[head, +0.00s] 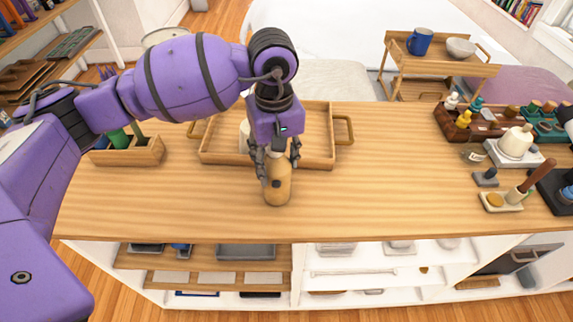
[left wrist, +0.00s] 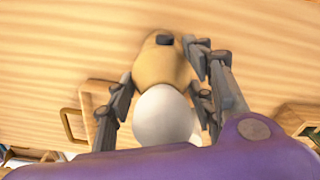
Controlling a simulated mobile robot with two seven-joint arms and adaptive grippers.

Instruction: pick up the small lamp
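The small lamp (head: 278,187) has a tan, rounded body and appears upright near the front of the wooden table. In the left wrist view its tan body (left wrist: 160,68) has a dark patch, and a round white part (left wrist: 163,115) shows nearer the camera. My left gripper (head: 279,165) points down over the lamp, with a finger on either side of it. The same fingers (left wrist: 161,62) flank the lamp in the left wrist view. They are very close to its sides; I cannot tell whether they press on it. The gripper hides the lamp's upper part. My right gripper is not in view.
A wooden tray (head: 318,160) with handles lies just behind the lamp. A wooden box (head: 140,156) stands at the left. Bottles, a white pot (head: 515,142) and small tools crowd the right end. The table between tray and right-hand items is clear.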

